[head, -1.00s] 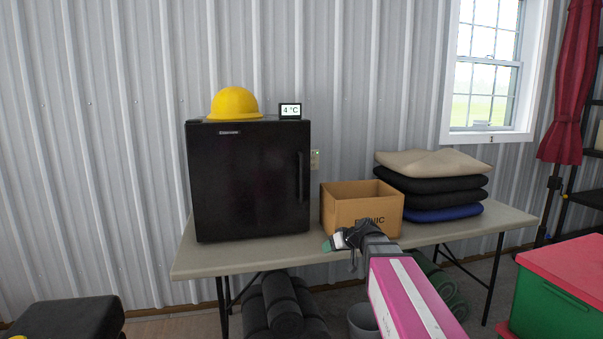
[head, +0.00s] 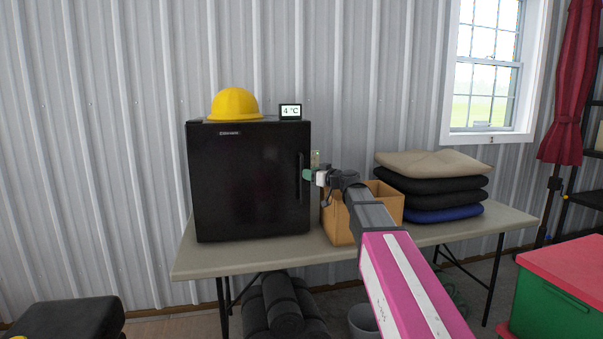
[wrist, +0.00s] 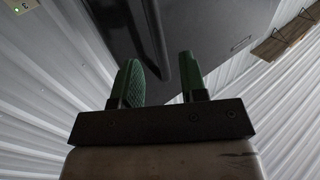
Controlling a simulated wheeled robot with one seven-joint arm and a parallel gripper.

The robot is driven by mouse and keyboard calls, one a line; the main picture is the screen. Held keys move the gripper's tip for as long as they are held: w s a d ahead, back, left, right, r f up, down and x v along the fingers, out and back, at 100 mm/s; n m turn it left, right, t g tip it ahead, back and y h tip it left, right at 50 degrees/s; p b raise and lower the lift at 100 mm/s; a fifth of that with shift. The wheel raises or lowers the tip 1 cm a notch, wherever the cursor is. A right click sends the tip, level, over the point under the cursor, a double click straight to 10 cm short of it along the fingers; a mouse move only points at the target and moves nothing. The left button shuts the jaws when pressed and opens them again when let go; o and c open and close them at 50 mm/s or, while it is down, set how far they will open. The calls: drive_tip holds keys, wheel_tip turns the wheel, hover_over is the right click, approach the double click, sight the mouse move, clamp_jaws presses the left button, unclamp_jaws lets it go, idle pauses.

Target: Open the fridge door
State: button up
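The small black fridge (head: 245,185) stands on the table with its door shut. Its vertical dark handle (head: 299,178) is near the right edge of the door front. My gripper (head: 308,175) is at handle height, by the handle in the head view. In the wrist view my gripper (wrist: 162,82) shows two green fingers apart, with nothing between the pads. The handle (wrist: 158,45) lies ahead of the gap between the fingertips, and the fridge door (wrist: 205,30) is behind it. Whether a finger touches the handle cannot be told.
A yellow hard hat (head: 234,103) and a small display reading 4 °C (head: 290,111) sit on the fridge. A cardboard box (head: 338,222), partly behind my arm, and stacked cushions (head: 430,183) stand to the right on the table (head: 235,262). The table front left is clear.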

drive_tip(key=shift+x, duration=2.6)
clamp_jaws()
